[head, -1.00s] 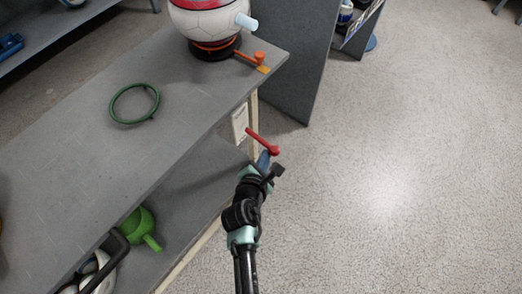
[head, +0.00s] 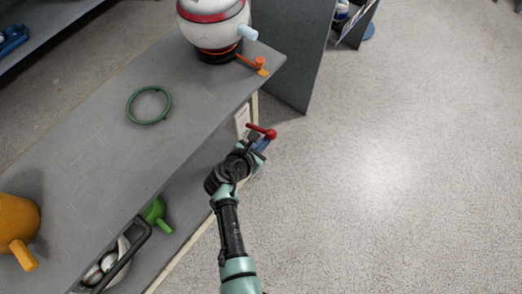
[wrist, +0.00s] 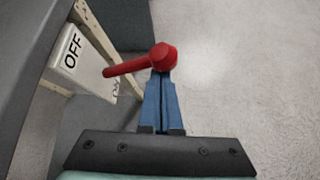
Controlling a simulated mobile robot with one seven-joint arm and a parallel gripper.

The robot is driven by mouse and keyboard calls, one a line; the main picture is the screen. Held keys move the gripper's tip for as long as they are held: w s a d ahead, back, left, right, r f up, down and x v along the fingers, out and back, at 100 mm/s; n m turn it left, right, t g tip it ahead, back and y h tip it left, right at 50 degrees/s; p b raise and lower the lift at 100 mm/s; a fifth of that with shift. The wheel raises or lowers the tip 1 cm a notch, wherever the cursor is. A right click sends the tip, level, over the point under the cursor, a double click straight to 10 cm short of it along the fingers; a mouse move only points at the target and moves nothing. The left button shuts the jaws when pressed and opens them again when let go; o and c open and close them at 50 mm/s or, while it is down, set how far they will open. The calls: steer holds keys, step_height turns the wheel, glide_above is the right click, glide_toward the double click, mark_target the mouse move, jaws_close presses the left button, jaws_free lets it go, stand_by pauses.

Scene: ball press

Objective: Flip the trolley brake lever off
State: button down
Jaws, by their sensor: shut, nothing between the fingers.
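The red brake lever (head: 261,131) sticks out from the end of the grey trolley (head: 190,105), beside a pale label plate (head: 242,121). In the wrist view the lever (wrist: 128,66) runs from the plate at left to a round knob at right. The plate (wrist: 72,58) reads "OFF"; a second word lower down is partly hidden by the lever. My gripper (head: 264,143) is shut and empty. In the wrist view its blue fingertips (wrist: 158,80) meet the underside of the knob in the picture; I cannot tell whether they touch.
On the trolley top are a white and red ball-shaped vessel (head: 215,22) with an orange lever (head: 252,64), a green ring (head: 149,104) and an orange pot (head: 17,225). A grey panel (head: 292,60) stands behind. The floor at right is clear.

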stand_by(0.4)
step_height(320, 180, down, 4)
steer(key=b, duration=0.3)
steer(key=a+p+v, duration=0.1)
steer(key=p+v, duration=0.2)
steer(key=v, duration=0.8)
steer(key=shift+f, duration=0.15)
